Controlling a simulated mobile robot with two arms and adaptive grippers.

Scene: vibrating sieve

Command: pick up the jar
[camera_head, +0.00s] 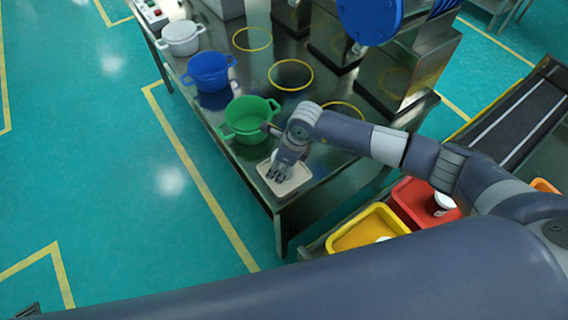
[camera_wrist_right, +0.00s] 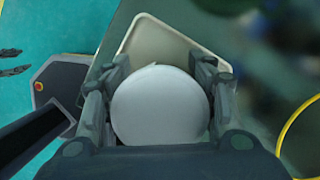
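The jar (camera_wrist_right: 160,105) shows as a white round lid between the two fingers of my right gripper (camera_wrist_right: 160,75) in the right wrist view. The fingers look snug against it on both sides. The jar is over a beige tray (camera_wrist_right: 139,32); whether it touches the tray is hidden. In the head view my right gripper (camera_head: 280,175) points down into the tray (camera_head: 300,183) at the table's near corner, and the hand hides most of the jar. Of my left gripper, only a small dark tip (camera_head: 28,311) seems to show at the bottom left.
A green pot (camera_head: 248,119) stands right behind the tray, with a blue pot (camera_head: 209,71) and a white pot (camera_head: 182,37) further back. Steel machines line the table's right side. A yellow bin (camera_head: 367,229) and a red bin (camera_head: 412,203) holding another white container (camera_head: 443,203) are at the right.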

